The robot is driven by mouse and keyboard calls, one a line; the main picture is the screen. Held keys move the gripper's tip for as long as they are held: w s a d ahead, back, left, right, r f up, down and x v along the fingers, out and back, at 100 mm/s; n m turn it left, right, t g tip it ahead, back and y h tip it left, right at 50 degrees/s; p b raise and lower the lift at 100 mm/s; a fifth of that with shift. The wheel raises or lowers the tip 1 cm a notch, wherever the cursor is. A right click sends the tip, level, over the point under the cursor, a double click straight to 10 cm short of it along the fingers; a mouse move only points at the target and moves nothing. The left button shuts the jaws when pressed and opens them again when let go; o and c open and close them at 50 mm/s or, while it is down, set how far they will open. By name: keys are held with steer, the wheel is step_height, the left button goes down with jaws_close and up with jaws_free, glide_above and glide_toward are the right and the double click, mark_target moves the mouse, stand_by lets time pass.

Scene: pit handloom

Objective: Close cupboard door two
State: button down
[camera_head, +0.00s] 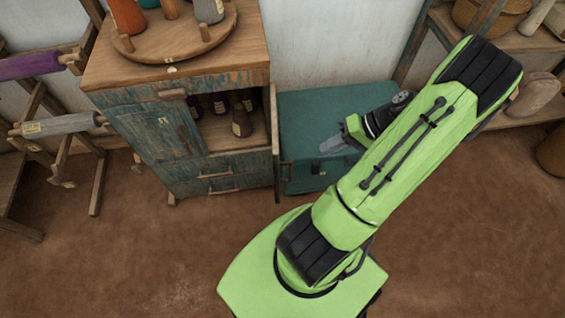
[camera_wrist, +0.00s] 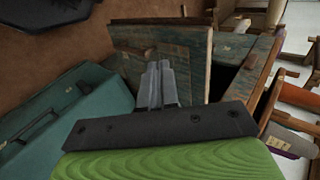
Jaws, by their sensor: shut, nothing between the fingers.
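The cupboard (camera_head: 135,75) is a worn wooden cabinet with flaking blue-green paint. Its right-hand door (camera_head: 275,135) stands open, sticking out from the front and seen almost edge-on. In the wrist view the open door (camera_wrist: 190,70) is a wood-framed, blue-green panel ahead of the fingers. The left door (camera_head: 172,130) looks shut. My gripper (camera_head: 330,145) is to the right of the open door, above the teal chest. Its closed, empty fingers (camera_wrist: 159,68) point toward the panel; whether they touch it I cannot tell.
A teal chest (camera_head: 310,105) stands close on the cupboard's right. Dark bottles or cones (camera_head: 241,122) stand in the open compartment. A round wooden board (camera_head: 185,48) with spools sits on top. Racks with rollers (camera_head: 58,125) are at left. Brown floor in front is clear.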

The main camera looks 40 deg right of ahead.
steer(key=w+a+r+b+x, duration=0.1)
steer(key=b+x, duration=0.3)
steer(key=x, duration=0.7)
steer(key=shift+w+a+r, duration=0.2)
steer(key=shift+a+r, duration=0.15)
steer(key=shift+a, duration=0.1)
steer(key=shift+w, duration=0.1)
